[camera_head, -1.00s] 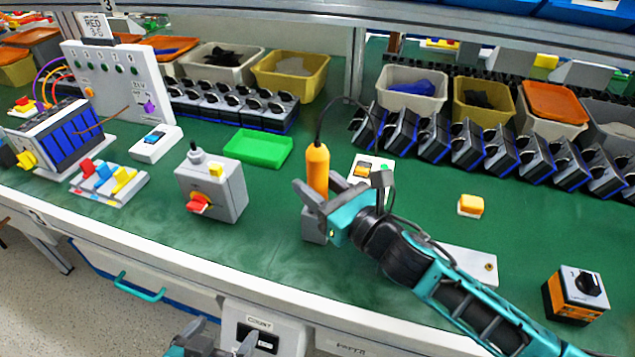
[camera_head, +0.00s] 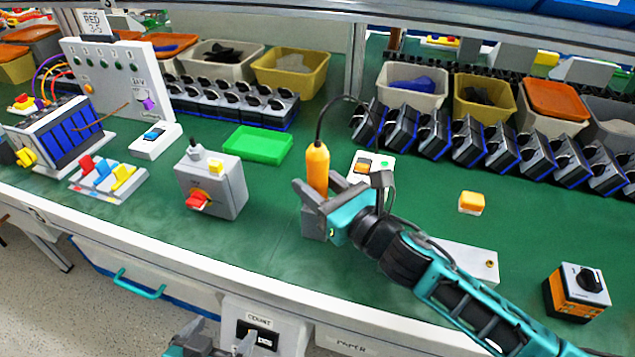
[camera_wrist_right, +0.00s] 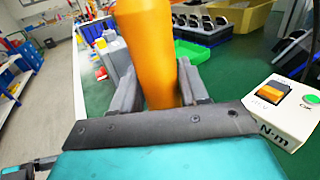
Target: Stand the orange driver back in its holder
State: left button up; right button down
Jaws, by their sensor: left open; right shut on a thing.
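The orange driver (camera_head: 318,168) stands upright near the middle of the table, with a dark cable rising from its top. My right gripper (camera_head: 312,196) is shut on it, around its lower part. The driver also fills the middle of the right wrist view (camera_wrist_right: 148,50), between the two grey fingers. A grey block (camera_head: 313,226), which looks like the holder, shows just below my right gripper. My fingers hide the driver's lower end, so I cannot tell whether it sits inside the block. My left gripper (camera_head: 215,345) is low at the bottom edge, in front of the table, and open.
A grey switch box (camera_head: 228,190) with a red knob stands left of the driver. A white box with an orange rocker (camera_head: 362,168) is close behind it. A green tray (camera_head: 258,146) lies farther back. A yellow button block (camera_head: 471,203) and an orange-black switch (camera_head: 577,292) are at the right.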

jog(key=shift+c, duration=2.4)
grip_release()
jog(key=shift+f, duration=0.1)
jog(key=shift+f, duration=0.1)
pick_arm(q)
jog(key=shift+d+f+b, duration=0.15)
jog(key=shift+b, duration=0.2)
jog(key=shift+w, duration=0.1)
jog(key=shift+d+r, duration=0.1)
jog(key=shift+r, duration=0.15)
pick_arm(e)
jog(key=v, duration=1.3)
pick_arm(q)
jog(key=shift+f, duration=0.1)
